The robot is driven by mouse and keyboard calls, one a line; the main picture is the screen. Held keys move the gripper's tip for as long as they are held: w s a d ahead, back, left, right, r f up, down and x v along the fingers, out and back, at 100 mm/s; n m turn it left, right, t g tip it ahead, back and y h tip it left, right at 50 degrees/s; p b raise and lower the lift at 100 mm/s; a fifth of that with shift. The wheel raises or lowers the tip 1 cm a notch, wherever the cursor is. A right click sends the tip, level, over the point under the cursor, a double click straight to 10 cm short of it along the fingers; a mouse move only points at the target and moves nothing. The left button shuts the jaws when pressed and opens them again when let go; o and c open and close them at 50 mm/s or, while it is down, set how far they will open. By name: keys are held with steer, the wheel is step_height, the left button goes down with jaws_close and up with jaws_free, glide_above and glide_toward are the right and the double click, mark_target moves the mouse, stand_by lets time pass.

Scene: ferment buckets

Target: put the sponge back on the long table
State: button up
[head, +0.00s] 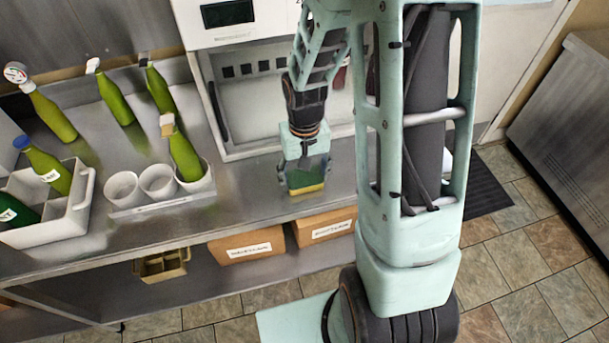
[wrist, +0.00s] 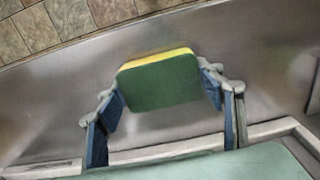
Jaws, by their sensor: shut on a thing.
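The sponge (wrist: 158,84) is green with a yellow layer, and it sits between the two blue-padded fingers of my gripper (wrist: 162,92) in the wrist view. My gripper is shut on it. In the head view my gripper (head: 304,172) points down at the front edge of the long steel table (head: 250,190), with the sponge (head: 306,188) at its fingertips. The sponge is over or on the table top; I cannot tell whether it touches the metal. The table's bare metal (wrist: 180,125) fills most of the wrist view.
A white machine (head: 270,100) stands behind my gripper. To the left are a tray with white cups (head: 158,182), several green bottles (head: 115,100) and a white crate (head: 75,215). Cardboard boxes (head: 247,246) sit on the lower shelf. The table between cups and gripper is clear.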

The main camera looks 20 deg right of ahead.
mark_target(304, 176)
steer(key=shift+f, duration=0.2)
steer(key=o, duration=1.2)
step_height(304, 176, up, 12)
steer(key=shift+r, duration=0.25)
steer(key=shift+f, duration=0.1)
